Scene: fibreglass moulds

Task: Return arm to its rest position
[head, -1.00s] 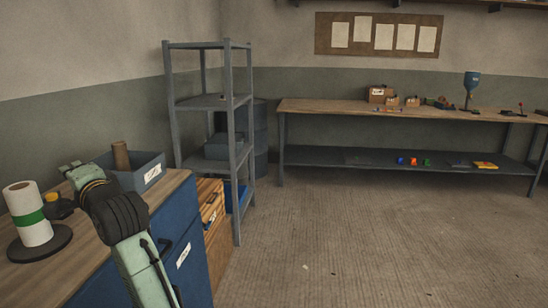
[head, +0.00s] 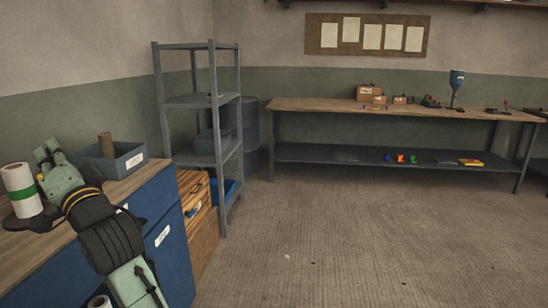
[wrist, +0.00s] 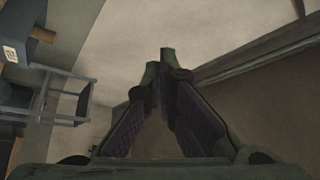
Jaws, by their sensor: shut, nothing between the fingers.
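My gripper (head: 48,152) is at the left of the head view, above the wooden top of a blue cabinet. It points up and away, between a paper roll and a grey bin. In the wrist view my gripper (wrist: 165,52) has its two dark fingers meeting at the tips, with nothing between them. My arm reaches down to the lower left of the head view, in front of the cabinet.
A paper roll with a green band (head: 22,190) stands close left of my gripper. A grey bin (head: 130,158) holding a brown cylinder (head: 105,145) is close right. A grey shelf rack (head: 215,130) and a workbench (head: 400,110) stand farther back. The floor (head: 350,240) at right is mostly clear.

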